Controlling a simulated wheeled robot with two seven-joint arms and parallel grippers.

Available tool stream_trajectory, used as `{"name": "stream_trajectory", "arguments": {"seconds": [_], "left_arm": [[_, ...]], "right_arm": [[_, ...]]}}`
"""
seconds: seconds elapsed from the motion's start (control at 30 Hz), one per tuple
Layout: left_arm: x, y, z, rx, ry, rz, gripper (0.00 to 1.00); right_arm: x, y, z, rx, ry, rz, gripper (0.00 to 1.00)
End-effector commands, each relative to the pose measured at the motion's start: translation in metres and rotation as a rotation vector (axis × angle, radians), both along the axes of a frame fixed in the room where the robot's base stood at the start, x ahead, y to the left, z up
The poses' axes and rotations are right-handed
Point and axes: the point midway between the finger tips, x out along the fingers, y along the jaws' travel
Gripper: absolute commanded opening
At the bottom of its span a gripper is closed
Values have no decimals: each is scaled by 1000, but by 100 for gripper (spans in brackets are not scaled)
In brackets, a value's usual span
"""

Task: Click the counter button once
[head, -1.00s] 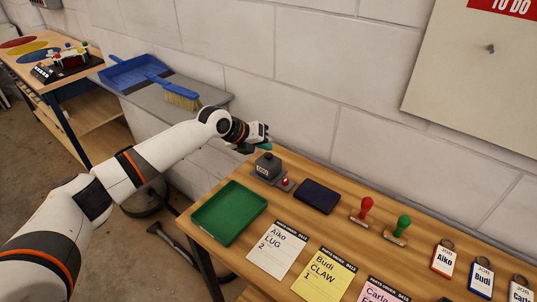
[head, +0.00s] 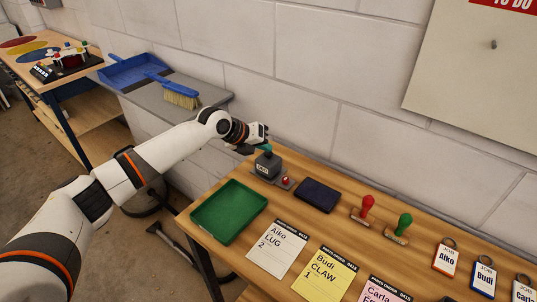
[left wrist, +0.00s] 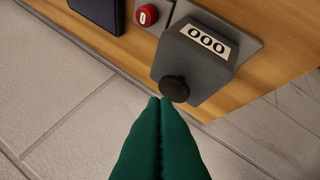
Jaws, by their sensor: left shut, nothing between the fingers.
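The counter (head: 267,166) is a dark grey box on a grey base at the back left of the bench. In the left wrist view the counter (left wrist: 203,55) reads 000 and has a round black button (left wrist: 174,89) on its near side. A red button marked 0 (left wrist: 145,15) sits beside it on the base; it also shows in the head view (head: 286,181). My left gripper (head: 266,147) is just above and behind the counter. Its green fingertips (left wrist: 159,100) are shut and empty, close to the black button; I cannot tell whether they touch it. My right gripper is out of view.
A dark ink pad (head: 318,195), a red stamp (head: 364,209) and a green stamp (head: 399,229) stand right of the counter. A green tray (head: 229,211) and order cards (head: 277,249) lie in front. The wall (head: 300,90) is close behind.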

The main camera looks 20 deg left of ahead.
Motion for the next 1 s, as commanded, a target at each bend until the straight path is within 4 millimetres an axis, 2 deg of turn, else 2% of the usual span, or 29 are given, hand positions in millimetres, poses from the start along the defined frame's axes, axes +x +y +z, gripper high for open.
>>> {"name": "stream_trajectory", "arguments": {"seconds": [1.0], "left_arm": [[0,0,-8,0,0,0,0]], "right_arm": [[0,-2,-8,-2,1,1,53]]}}
